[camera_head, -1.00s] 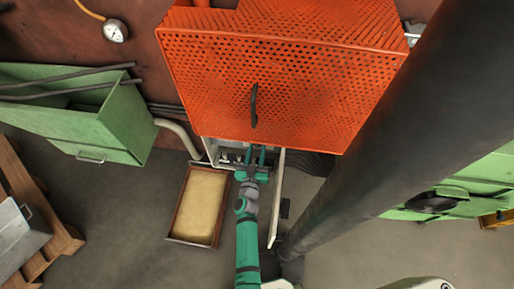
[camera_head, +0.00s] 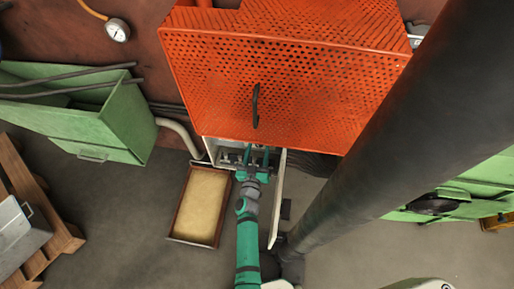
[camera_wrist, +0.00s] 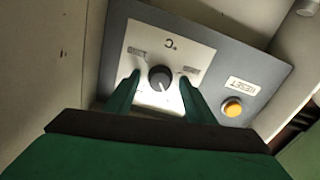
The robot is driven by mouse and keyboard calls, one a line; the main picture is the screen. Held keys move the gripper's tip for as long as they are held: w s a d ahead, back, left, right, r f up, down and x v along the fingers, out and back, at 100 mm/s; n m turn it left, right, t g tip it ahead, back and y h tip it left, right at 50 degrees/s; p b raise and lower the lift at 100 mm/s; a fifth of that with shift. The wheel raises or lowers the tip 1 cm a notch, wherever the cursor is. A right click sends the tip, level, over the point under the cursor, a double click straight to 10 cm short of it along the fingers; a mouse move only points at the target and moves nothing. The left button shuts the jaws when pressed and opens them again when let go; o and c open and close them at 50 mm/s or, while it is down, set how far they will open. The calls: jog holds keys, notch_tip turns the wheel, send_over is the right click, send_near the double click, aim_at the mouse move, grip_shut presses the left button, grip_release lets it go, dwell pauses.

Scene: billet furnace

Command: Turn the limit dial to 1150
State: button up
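The limit dial (camera_wrist: 160,78) is a dark round knob on a white plate (camera_wrist: 168,45) marked °C, upside down in the wrist view. A light pointer line shows on the knob; the scale numbers are too small to read. My gripper (camera_wrist: 159,85) has its two green fingers apart, one on each side of the knob, with a gap showing on both sides. In the head view my gripper (camera_head: 258,158) reaches into the open white cabinet (camera_head: 212,150) under the orange perforated guard; the dial is hidden there.
An amber button (camera_wrist: 233,107) labelled RESET sits beside the dial on the grey panel (camera_wrist: 255,72). The cabinet door (camera_head: 277,200) stands open close to the right of my arm. A sand-filled tray (camera_head: 200,205) lies on the floor at left. The orange guard (camera_head: 285,80) overhangs the cabinet.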

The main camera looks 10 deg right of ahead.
jog(key=shift+d, duration=0.1)
jog(key=v, duration=1.1)
dwell(0.4)
jog(key=s+a+r+n+y, duration=0.1)
jog(key=s+a+r+y, duration=0.3)
jog(key=s, duration=0.8)
jog(key=s+a+r+y, duration=0.1)
jog(key=s+a+r, duration=0.5)
jog(key=s, duration=0.6)
jog(key=s+r+n+g+y, duration=0.1)
jog(key=s+r+y, duration=0.1)
jog(key=s+r, duration=0.3)
notch_tip(320, 180, up, 3)
jog(key=shift+s+d+r+n, duration=0.15)
jog(key=shift+s+d+n, duration=0.15)
jog(key=shift+s+d, duration=0.15)
